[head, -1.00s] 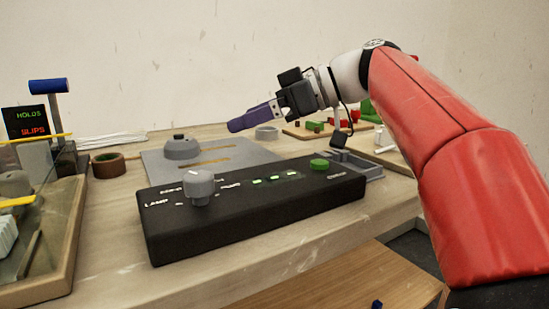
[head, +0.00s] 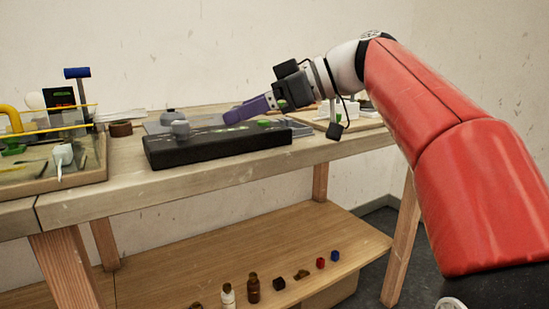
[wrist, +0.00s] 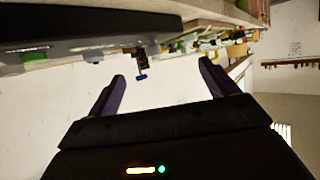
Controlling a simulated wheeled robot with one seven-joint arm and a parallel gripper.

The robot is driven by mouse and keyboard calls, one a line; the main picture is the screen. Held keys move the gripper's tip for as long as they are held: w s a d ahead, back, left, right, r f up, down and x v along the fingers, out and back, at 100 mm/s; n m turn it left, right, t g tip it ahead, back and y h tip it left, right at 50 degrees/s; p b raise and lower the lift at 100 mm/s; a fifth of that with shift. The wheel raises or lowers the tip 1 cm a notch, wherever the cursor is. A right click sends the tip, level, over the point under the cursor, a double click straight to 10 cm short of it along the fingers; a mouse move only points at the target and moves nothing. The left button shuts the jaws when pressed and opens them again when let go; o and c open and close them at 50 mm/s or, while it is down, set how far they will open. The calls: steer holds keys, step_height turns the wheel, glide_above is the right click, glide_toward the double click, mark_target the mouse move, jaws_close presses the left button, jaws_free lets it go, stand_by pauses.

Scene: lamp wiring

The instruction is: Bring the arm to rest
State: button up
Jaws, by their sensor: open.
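The wooden bench (head: 140,180) carries the black box, a brown tape roll (head: 121,128) and a glass-sided tray at the left. A lower shelf (head: 330,232) holds small bottles (head: 253,288) and coloured cubes (head: 321,263). Floor shows at the right.

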steer(key=s+d+f+m+t+h+p, duration=0.1)
steer(key=s+d+f+m+h, duration=0.3)
steer(key=f, duration=0.6)
steer(key=s+d+f+m+t+h+p, duration=0.1)
steer(key=s+d+f+m+h, duration=0.4)
steer(key=s+d+f, duration=0.4)
steer(key=s+d+f+m+t+h+p, duration=0.1)
steer(key=s+d+f+m+h, duration=0.3)
steer(key=f, duration=0.8)
steer(key=s+d+m, duration=0.2)
steer(key=s+m, duration=0.1)
steer(key=shift+d, duration=0.2)
steer(key=shift+c, duration=0.3)
